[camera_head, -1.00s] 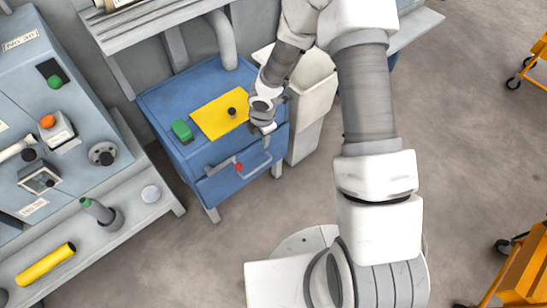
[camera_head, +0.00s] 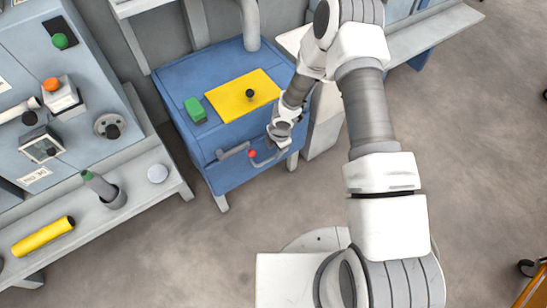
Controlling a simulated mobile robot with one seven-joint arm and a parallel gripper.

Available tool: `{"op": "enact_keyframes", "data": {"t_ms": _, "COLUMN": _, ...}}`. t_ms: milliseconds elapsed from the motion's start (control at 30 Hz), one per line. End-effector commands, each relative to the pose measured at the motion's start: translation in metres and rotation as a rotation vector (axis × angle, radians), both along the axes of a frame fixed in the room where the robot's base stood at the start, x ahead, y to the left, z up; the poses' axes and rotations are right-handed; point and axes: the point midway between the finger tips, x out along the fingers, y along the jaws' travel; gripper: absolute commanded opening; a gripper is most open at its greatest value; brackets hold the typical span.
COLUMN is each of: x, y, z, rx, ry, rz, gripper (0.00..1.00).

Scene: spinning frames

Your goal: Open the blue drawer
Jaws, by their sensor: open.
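The blue drawer (camera_head: 238,172) is in the front of a blue cabinet (camera_head: 172,82), left of my arm. The drawer looks shut. Its grey handle (camera_head: 234,151) runs across the front, with a red knob (camera_head: 252,154) near its right part. My gripper (camera_head: 277,146) is open at the right end of the handle, close to it. My wrist hides part of the handle's right end. I cannot tell whether the fingers touch the handle.
A yellow plate (camera_head: 228,100) with a black knob and a green block (camera_head: 195,110) are on the cabinet top. A grey workbench (camera_head: 160,197) with buttons and a yellow cylinder (camera_head: 43,237) stands at the left. A pale bin (camera_head: 324,128) stands right of the cabinet. Floor in front is clear.

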Motion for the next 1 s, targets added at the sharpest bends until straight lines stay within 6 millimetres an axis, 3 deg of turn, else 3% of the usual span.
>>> {"op": "enact_keyframes", "data": {"t_ms": 33, "x": 0.001, "y": 0.002, "z": -0.014, "rx": 0.001, "ry": 0.0, "rz": 0.001, "gripper": 0.45}}
{"op": "enact_keyframes", "data": {"t_ms": 233, "x": 0.005, "y": 0.004, "z": -0.038, "rx": 0.001, "ry": 0.001, "rz": 0.0, "gripper": 0.45}}
{"op": "enact_keyframes", "data": {"t_ms": 667, "x": 0.007, "y": 0.005, "z": -0.046, "rx": 0.0, "ry": 0.0, "rz": 0.0, "gripper": 0.45}}
{"op": "enact_keyframes", "data": {"t_ms": 900, "x": 0.007, "y": 0.005, "z": -0.046, "rx": 0.0, "ry": 0.0, "rz": 0.0, "gripper": 0.02}}
{"op": "enact_keyframes", "data": {"t_ms": 1000, "x": 0.007, "y": 0.005, "z": -0.045, "rx": 0.0, "ry": 0.0, "rz": 0.0, "gripper": 0.0}}
